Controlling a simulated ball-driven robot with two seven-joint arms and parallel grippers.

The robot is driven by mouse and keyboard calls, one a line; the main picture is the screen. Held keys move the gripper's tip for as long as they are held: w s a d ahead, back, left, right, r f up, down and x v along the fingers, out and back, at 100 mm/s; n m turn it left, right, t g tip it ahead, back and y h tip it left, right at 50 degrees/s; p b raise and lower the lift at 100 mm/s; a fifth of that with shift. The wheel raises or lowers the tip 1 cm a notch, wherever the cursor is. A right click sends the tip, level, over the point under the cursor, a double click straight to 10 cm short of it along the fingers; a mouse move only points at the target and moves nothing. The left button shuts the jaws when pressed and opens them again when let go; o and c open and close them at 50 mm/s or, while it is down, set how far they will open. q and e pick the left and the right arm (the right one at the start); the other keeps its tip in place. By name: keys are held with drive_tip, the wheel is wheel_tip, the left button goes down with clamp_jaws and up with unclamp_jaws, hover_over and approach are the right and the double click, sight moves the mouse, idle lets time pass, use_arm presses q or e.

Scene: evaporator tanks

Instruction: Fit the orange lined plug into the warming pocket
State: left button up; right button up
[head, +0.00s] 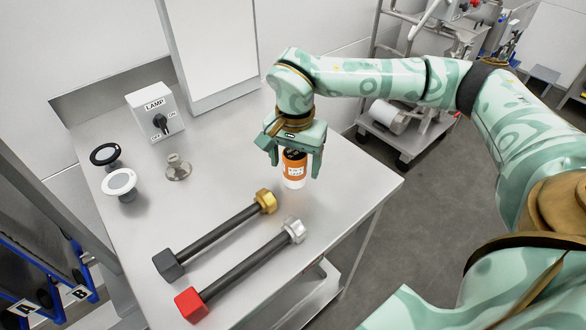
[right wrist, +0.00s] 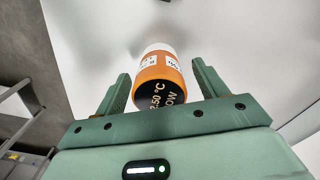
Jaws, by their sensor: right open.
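The orange lined plug (head: 294,168) is an orange-and-white cylinder with a black end, standing near the table's right edge. In the right wrist view the plug (right wrist: 160,72) shows its lettered black end towards me, with a white band at its far end. My right gripper (head: 295,160) is above it, open, with one finger on each side. In the right wrist view a gap shows between the plug and each finger of the gripper (right wrist: 160,80). Two round pockets stand at the table's left, one black-rimmed (head: 104,154), one white-rimmed (head: 119,181); I cannot tell which is the warming pocket.
A lamp switch box (head: 152,112) and a small metal fitting (head: 178,168) are on the table (head: 225,165). Two dark bars lie in front, one with a black end (head: 168,265), one with a red end (head: 191,304). A white panel (head: 215,50) rises at the back.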

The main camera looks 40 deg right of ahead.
drive_tip(key=shift+r, duration=0.2)
drive_tip(key=shift+c, duration=1.2)
drive_tip(key=c, duration=1.1)
drive_tip(key=shift+o, duration=0.2)
